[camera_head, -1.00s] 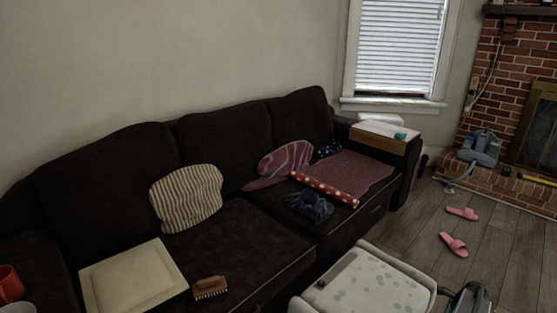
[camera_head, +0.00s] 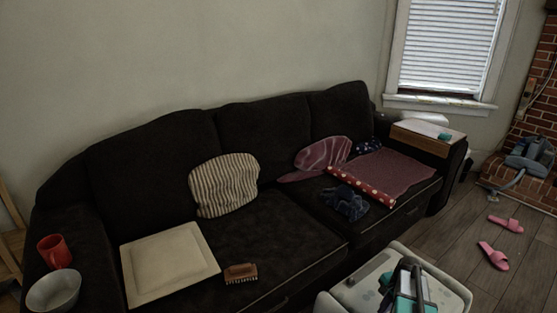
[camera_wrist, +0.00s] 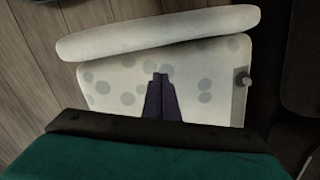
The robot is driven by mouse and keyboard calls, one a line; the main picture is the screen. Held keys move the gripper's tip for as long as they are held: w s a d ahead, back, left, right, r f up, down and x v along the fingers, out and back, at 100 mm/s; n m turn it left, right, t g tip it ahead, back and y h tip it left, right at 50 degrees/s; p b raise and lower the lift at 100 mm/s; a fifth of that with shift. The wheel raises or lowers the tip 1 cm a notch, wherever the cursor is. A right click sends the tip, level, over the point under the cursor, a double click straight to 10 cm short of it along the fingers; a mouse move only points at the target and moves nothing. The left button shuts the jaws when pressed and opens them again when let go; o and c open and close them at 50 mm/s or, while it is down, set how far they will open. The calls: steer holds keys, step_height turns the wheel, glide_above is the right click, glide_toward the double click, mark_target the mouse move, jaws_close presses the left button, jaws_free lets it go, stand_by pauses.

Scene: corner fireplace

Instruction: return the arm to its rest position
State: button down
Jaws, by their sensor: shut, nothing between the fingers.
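My gripper (camera_wrist: 161,77) shows in the wrist view as two dark fingers pressed together with nothing between them. It is over a pale, grey-spotted padded surface, and I cannot tell how high above it. The dark and teal body of my arm fills the bottom of the wrist view. In the head view, my dark and teal arm end shows at the bottom right, in front of the same pale furniture (camera_head: 345,298). The fingertips are hard to make out there. Part of the arm is cut off by the lower edge.
A dark sofa (camera_head: 285,228) holds a striped cushion (camera_head: 224,184), a cream square panel (camera_head: 170,264), a brush (camera_head: 241,273) and cloths. A red mug (camera_head: 54,251) and bowl (camera_head: 54,291) are on its left arm. Pink slippers (camera_head: 493,256) lie on the floor at right.

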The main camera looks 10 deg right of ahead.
steer(key=s+a+r+n+h, duration=0.15)
steer(key=a+n, duration=0.65)
steer(key=a, duration=0.8)
steer(key=a+r+n, duration=0.3)
steer(key=a+n, duration=0.6)
steer(key=a, duration=0.7)
steer(key=s+d+f+g, duration=0.1)
steer(key=s+f+g, duration=0.4)
steer(key=s+f, duration=1.6)
steer(key=s+r+g+p, duration=0.1)
steer(key=s+r+p, duration=0.2)
steer(key=r+p, duration=1)
step_height(320, 180, up, 3)
steer(key=shift+s+a+f+m, duration=0.1)
steer(key=shift+s+a+m, duration=0.05)
steer(key=shift+s+m, duration=0.2)
